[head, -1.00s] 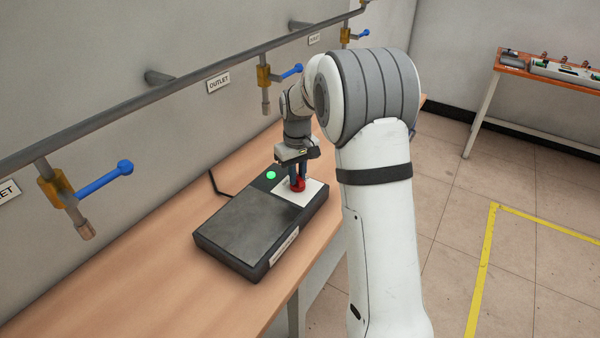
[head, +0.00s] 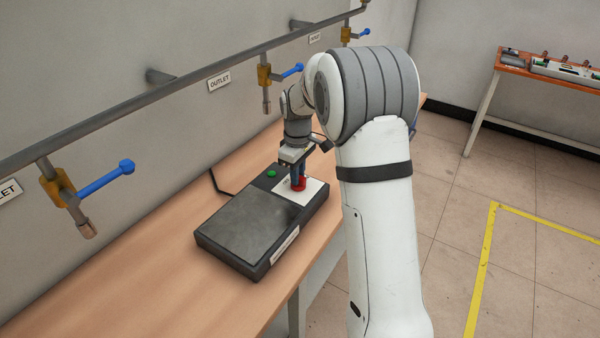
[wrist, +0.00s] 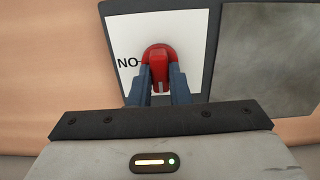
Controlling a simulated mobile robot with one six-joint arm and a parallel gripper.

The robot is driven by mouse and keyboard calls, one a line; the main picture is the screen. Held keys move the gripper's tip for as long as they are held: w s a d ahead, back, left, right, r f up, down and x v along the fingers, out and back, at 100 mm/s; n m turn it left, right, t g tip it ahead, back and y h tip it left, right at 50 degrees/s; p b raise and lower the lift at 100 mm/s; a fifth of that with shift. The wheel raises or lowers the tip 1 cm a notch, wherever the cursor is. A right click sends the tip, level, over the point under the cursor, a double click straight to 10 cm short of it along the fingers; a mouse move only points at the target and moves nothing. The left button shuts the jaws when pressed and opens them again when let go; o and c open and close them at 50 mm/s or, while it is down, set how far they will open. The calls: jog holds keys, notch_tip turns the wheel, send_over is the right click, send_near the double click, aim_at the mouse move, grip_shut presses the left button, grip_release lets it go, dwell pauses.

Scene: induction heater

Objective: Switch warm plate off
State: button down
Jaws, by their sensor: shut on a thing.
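The warm plate (head: 250,228) is a dark box with a grey top, lying on the wooden bench. Its red knob (wrist: 159,62) sits on a white panel (wrist: 121,37) and also shows in the head view (head: 299,185). My gripper (wrist: 161,88) is shut on the red knob, with a blue finger on each side of it. In the wrist view the letters "NO" (wrist: 127,63) show left of the knob; the rest of the label is hidden. The round green light (head: 271,174) beside the panel looks dark green, not glowing.
A pipe (head: 190,82) with blue-handled valves (head: 105,180) runs along the wall above the bench (head: 130,278). The bench is clear left of the plate. Another table (head: 550,72) stands at the back right.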

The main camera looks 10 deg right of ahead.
jog(key=shift+s+d+f, duration=0.1)
jog(key=shift+s+f, duration=0.05)
jog(key=c, duration=1.4)
grip_release()
jog(key=shift+o, duration=0.2)
jog(key=shift+r, duration=0.3)
notch_tip(320, 180, up, 7)
jog(key=shift+r, duration=0.2)
